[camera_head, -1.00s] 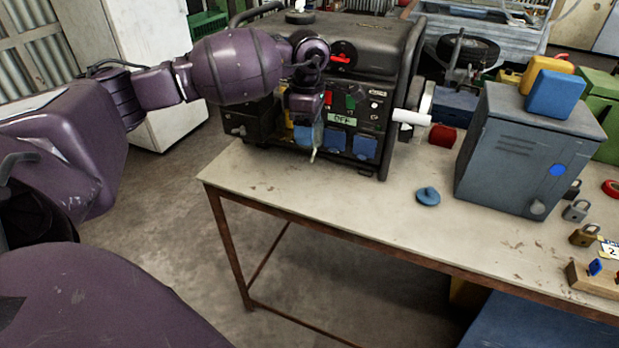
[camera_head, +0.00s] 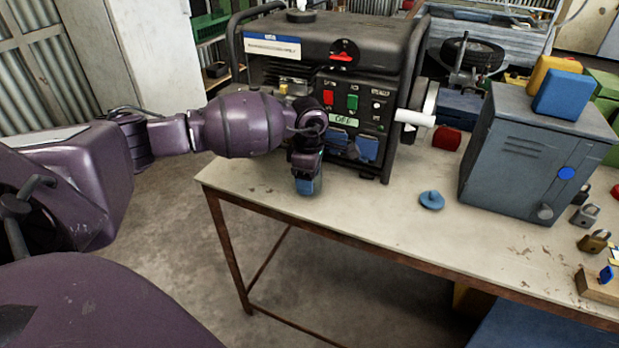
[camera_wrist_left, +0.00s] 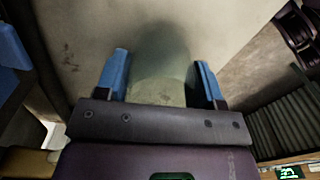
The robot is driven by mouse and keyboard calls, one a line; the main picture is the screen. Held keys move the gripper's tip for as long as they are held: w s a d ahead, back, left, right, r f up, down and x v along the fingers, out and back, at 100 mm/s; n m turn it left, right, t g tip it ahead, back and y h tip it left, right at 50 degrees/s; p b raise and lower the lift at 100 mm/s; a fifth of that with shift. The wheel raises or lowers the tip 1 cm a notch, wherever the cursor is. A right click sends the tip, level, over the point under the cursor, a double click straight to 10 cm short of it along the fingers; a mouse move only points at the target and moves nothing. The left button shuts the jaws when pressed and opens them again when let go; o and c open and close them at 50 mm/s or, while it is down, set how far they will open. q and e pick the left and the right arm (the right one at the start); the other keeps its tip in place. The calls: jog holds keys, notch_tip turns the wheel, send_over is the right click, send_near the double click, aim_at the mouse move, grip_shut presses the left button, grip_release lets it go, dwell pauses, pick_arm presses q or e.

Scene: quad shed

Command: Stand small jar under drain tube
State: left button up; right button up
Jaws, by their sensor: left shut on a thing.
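My left gripper (camera_head: 307,187) is low over the bench top, in front of the generator's lower left. In the left wrist view its blue fingertips (camera_wrist_left: 163,82) are shut on the small jar (camera_wrist_left: 160,90), a clear, greenish glass one with one finger on each side. In the head view the jar is mostly hidden by the gripper, and I cannot tell whether it touches the bench. The black generator (camera_head: 335,45) stands on the bench with its switch panel facing me. I cannot make out the drain tube. My right gripper is not in view.
A blue round lid-like piece (camera_head: 431,200) lies on the bench (camera_head: 370,214) to the right. A grey metal cabinet (camera_head: 530,150) and padlocks (camera_head: 594,240) stand further right. The bench's front edge is close to the gripper. The bench between gripper and blue piece is clear.

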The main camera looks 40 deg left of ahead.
pick_arm(q)
jog(key=shift+f, duration=0.1)
jog(key=shift+f, duration=0.15)
jog(key=o, duration=1)
